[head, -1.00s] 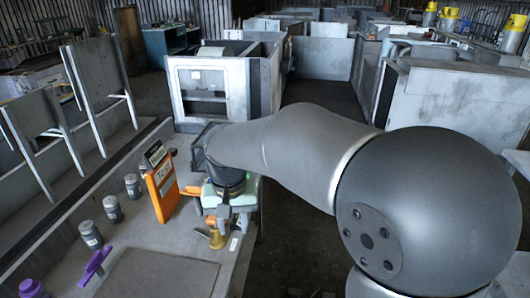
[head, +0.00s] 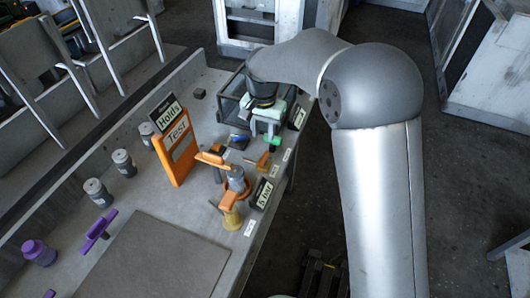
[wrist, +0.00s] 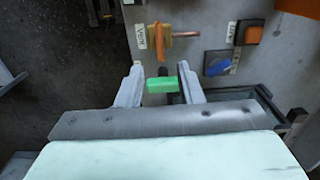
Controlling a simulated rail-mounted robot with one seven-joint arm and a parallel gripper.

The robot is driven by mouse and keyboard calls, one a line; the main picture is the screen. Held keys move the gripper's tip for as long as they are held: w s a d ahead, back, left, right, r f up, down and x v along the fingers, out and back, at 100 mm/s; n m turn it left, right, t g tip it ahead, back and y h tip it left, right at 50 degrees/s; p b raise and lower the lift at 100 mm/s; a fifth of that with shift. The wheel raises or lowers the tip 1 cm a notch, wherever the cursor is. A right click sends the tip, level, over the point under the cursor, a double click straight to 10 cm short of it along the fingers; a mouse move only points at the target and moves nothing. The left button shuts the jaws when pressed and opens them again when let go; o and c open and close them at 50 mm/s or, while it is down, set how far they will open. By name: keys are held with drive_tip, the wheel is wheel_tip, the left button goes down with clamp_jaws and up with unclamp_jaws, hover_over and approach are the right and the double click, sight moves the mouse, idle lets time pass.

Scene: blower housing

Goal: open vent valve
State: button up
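The vent valve shows in the wrist view as a yellow body with an orange handle (wrist: 159,40), beside a white "Vent" label (wrist: 140,36). In the head view I take the small yellow fitting (head: 263,160) near the bench edge to be the same valve. My gripper (wrist: 160,82) is open, pointing down, its two fingers apart just short of the valve; it also shows in the head view (head: 270,128).
A blue handle (wrist: 219,67) and an orange one (wrist: 250,33) lie to the right in the wrist view. An orange "Test" sign (head: 177,147), an orange-and-yellow fitting (head: 234,190) and a purple handle (head: 97,232) stand on the bench. Dark floor lies right of it.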

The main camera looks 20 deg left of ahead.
sight(264, 157)
wheel_tip(264, 157, down, 11)
drive_tip(key=shift+w+r+p, duration=0.1)
drive_tip(key=shift+p, duration=0.55)
clamp_jaws()
